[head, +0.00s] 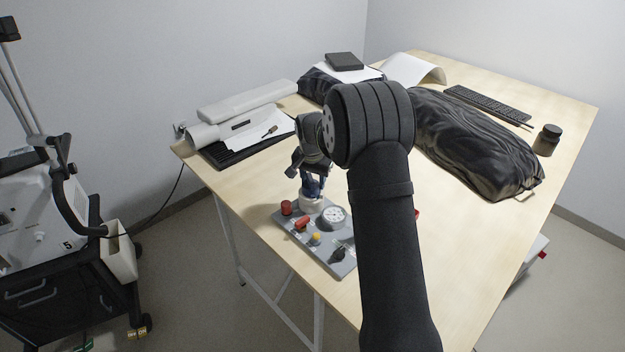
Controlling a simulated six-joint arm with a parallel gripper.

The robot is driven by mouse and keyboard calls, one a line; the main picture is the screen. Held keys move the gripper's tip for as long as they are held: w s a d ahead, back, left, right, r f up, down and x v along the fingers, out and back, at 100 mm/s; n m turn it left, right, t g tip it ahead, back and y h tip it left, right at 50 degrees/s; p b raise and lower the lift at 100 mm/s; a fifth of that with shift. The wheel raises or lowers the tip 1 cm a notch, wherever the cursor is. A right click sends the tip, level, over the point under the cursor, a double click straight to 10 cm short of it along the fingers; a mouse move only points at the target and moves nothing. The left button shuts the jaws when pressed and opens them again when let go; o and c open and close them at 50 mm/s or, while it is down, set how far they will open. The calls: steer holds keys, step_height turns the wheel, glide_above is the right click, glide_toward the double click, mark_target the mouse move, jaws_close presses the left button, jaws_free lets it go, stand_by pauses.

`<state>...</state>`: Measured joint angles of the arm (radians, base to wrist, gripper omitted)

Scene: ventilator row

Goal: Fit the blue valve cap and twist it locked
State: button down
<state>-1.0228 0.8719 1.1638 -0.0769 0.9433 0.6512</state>
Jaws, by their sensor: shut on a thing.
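A grey panel (345,268) lies near the front edge of the table, partly hidden by my arm. My gripper (312,184) points down over the panel's back left part. It is shut on the blue valve cap (312,192), which shows as a small patch of blue between and below the fingers. A round whitish fitting (311,204) is directly under the cap. At this size I cannot tell whether the cap is seated on it or how far it is turned.
Close by on the panel are a red knob (286,208), a red lever (302,223), a white dial (334,215), a yellow button (315,239) and a black knob (338,254). A black bag (470,145) and a dark jar (547,140) stand right. A keyboard (488,103) lies behind.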

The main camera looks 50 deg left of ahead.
mark_target(312, 193)
steer(key=shift+g+h, duration=0.4)
steer(key=f, duration=0.1)
steer(key=s+d+f, duration=0.1)
steer(key=s+f, duration=0.1)
steer(key=shift+d+f, duration=0.2)
steer(key=shift+d, duration=0.1)
steer(key=c, duration=0.7)
jaws_free()
steer(key=shift+w+a+r, duration=0.1)
steer(key=shift+w+r, duration=0.05)
steer(key=shift+r, duration=1.75)
steer(key=shift+w+r, duration=0.15)
steer(key=shift+r, duration=1.7)
steer(key=shift+f, duration=2.05)
